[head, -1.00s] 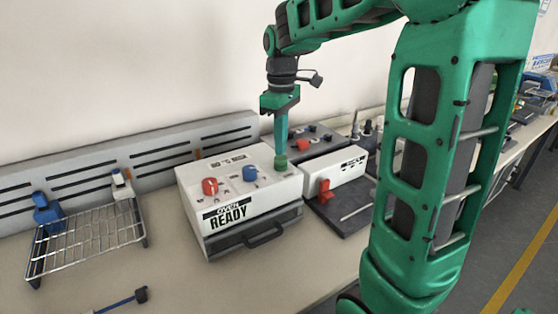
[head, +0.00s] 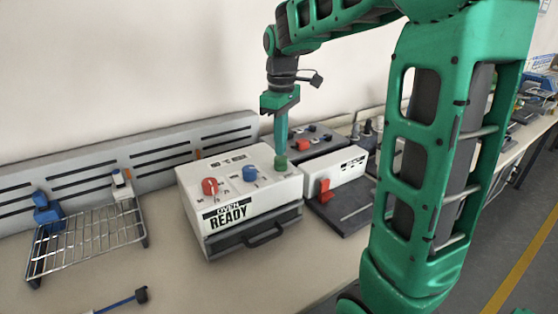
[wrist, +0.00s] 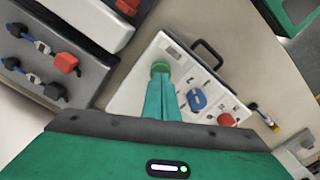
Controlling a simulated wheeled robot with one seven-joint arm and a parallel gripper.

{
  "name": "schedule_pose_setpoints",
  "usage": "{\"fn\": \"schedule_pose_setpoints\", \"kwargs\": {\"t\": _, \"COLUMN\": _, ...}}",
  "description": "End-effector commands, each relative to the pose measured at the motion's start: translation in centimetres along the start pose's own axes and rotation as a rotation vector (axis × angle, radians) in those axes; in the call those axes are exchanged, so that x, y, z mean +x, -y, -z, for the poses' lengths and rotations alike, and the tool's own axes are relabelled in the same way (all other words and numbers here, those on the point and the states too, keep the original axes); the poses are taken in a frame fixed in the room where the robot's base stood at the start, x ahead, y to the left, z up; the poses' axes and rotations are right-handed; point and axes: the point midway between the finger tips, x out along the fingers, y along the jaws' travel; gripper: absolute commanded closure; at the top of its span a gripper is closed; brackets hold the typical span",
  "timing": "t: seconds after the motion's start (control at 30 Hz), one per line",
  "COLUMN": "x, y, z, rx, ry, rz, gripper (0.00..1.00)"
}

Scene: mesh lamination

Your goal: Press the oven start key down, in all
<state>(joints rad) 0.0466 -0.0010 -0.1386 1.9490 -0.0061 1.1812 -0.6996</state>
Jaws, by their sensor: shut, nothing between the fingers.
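The oven (head: 245,195) is a white box with a sloped top, a dark drawer front with a handle and the words "OVEN READY". On its top are a red knob (head: 209,187), a blue knob (head: 250,173) and a green round key (head: 281,163), the start key. My gripper (head: 281,153) points down with its fingers together, tips at the green key. In the wrist view the shut fingertips (wrist: 160,78) reach the green key (wrist: 160,67) and partly cover it. I cannot tell how far down the key is.
A wire rack (head: 85,240) with blue and white clips stands at the left. A white unit with a red lever (head: 324,190) is close on the oven's right, and a dark panel with a red knob (head: 303,145) is behind. A blue-handled tool (head: 125,300) lies in front.

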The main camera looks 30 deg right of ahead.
Motion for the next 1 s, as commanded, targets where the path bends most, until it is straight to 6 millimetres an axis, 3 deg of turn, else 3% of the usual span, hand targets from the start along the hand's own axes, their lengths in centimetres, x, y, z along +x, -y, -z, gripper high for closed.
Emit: {"fn": "schedule_pose_setpoints", "kwargs": {"t": 1.0, "x": 1.5, "y": 0.0, "z": 0.0, "rx": 0.0, "ry": 0.001, "rz": 0.0, "gripper": 1.0}}
